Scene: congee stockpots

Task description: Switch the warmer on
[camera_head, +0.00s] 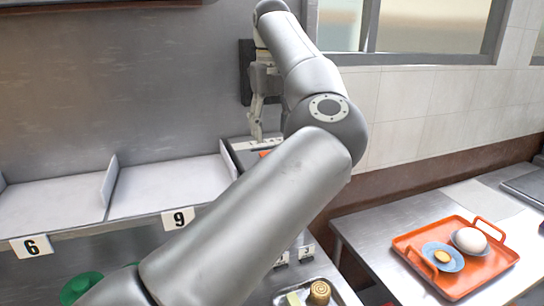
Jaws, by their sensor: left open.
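My left arm comes in from the lower left and crosses the middle of the view. My left gripper (256,128) is open and points down at the back, near the wall. It is above or in front of a small metal unit (238,157) with a red-orange part (265,153) on it. Whether they touch I cannot tell. My arm hides much of that unit, so I cannot make out the warmer or its switch for certain. My right gripper is not in view.
A shelf with white bays and number tags 6 (31,246) and 9 (179,218) runs along the left. A dark panel (244,75) is behind the gripper.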

